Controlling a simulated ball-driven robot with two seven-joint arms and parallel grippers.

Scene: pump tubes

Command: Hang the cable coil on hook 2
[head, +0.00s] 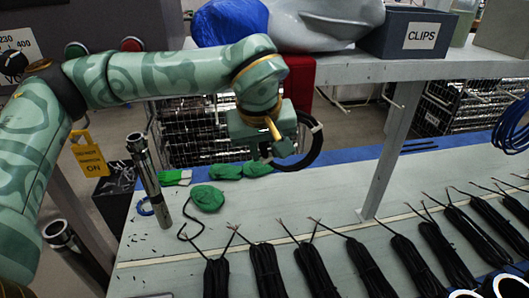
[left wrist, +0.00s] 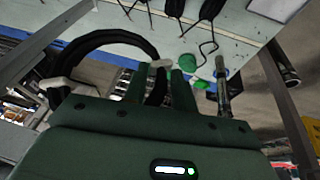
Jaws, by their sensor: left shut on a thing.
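My left gripper (head: 272,140) is raised above the workbench, below the shelf's front edge, and is shut on the black cable coil (head: 318,148). The coil shows as a dark ring on the right of the gripper. In the left wrist view the coil (left wrist: 112,35) arcs out to the left from between the fingers (left wrist: 158,85), with pale ties on it. Part of the coil is hidden by the gripper. Thin white hooks (head: 345,106) stick out below the shelf; I cannot read any hook number. My right gripper is not in view.
The shelf (head: 420,68) carries a CLIPS box (head: 411,34) and bags; a post supports it. A blue coil (head: 513,127) hangs at the right. Several black cable bundles (head: 265,270) line the bench front.

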